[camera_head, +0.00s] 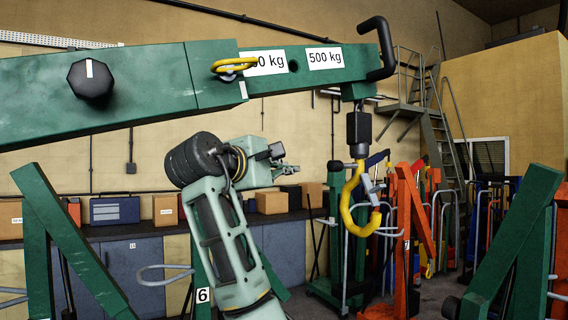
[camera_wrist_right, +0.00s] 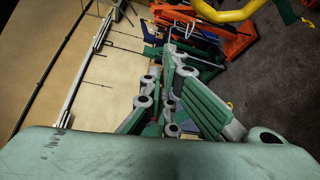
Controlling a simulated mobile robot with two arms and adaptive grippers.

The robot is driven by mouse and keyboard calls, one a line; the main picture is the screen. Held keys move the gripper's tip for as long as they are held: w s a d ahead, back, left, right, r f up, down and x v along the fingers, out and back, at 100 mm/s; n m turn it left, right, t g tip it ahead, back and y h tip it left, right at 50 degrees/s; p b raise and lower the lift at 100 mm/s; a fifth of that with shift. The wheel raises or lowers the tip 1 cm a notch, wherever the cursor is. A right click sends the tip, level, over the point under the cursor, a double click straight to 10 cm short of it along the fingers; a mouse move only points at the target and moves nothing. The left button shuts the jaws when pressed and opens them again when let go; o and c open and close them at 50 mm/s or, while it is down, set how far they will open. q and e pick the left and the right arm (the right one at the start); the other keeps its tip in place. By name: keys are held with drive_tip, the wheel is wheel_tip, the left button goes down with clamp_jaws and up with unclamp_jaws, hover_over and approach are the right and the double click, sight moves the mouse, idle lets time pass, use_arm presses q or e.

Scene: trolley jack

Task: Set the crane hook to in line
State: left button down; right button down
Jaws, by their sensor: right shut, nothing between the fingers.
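The yellow crane hook (camera_head: 349,205) hangs at the right end of the green crane boom (camera_head: 150,88). It hangs from a black swivel block (camera_head: 359,128). Its curve shows broadly, with a grey latch (camera_head: 368,188) on its right side. Part of a yellow curve, likely the hook, shows at the top of the right wrist view (camera_wrist_right: 225,12). My right gripper (camera_head: 284,158) is below the boom, left of the hook and apart from it. In the right wrist view my right gripper (camera_wrist_right: 172,75) has its fingers together, holding nothing. My left gripper is not in view.
A black knob (camera_head: 91,79) and a yellow ring pin (camera_head: 234,65) sit on the boom, with a black bent handle (camera_head: 380,48) at its tip. Green crane legs stand left and right. An orange crane (camera_head: 404,220) stands behind the hook. A bench with boxes lines the wall.

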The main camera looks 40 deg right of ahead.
drive_tip(key=r+p+x, duration=0.1)
drive_tip(key=p+x, duration=0.3)
drive_tip(key=x, duration=0.4)
drive_tip(key=s+p, duration=0.1)
drive_tip(key=s, duration=0.3)
drive_tip(key=shift+f, duration=0.15)
drive_tip(key=shift+d+f, duration=0.1)
drive_tip(key=shift+d, duration=0.05)
